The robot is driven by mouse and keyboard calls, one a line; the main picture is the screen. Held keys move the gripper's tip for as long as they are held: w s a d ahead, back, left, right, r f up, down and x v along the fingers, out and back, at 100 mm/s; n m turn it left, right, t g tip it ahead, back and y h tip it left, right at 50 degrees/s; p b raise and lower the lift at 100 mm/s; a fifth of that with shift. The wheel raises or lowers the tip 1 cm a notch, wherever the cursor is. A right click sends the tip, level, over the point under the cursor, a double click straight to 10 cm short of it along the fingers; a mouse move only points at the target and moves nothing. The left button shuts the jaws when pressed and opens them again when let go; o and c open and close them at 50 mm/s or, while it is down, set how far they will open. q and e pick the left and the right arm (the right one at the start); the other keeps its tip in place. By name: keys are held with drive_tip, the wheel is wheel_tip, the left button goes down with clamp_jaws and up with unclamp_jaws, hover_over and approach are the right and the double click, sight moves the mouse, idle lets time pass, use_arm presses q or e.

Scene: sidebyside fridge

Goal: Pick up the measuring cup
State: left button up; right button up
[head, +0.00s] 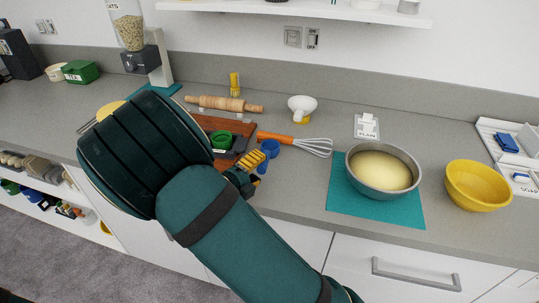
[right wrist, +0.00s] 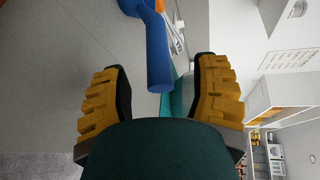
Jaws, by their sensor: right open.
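The blue measuring cup (head: 270,147) lies on the grey counter near its front edge, beside the wooden board. Its handle points toward the front. In the right wrist view the blue handle (right wrist: 158,55) reaches down from the top, between the fingers but not visibly touched by them. My right gripper (head: 249,172) is open, with yellow pads, at the counter's front edge next to the handle. It also shows in the right wrist view (right wrist: 156,80), with one finger on each side of the handle. My arm hides part of the board. My left gripper is not in view.
A whisk (head: 313,147) with an orange handle lies just behind the cup. The wooden board (head: 238,125) with a green cup (head: 221,140) is to the left. A bowl (head: 352,163) on a teal mat (head: 345,205) stands to the right, with a yellow bowl (head: 478,187) beyond.

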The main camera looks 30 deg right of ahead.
drive_tip(key=x, duration=0.3)
drive_tip(key=shift+w+f, duration=0.1)
drive_tip(key=shift+f, duration=0.05)
clamp_jaws()
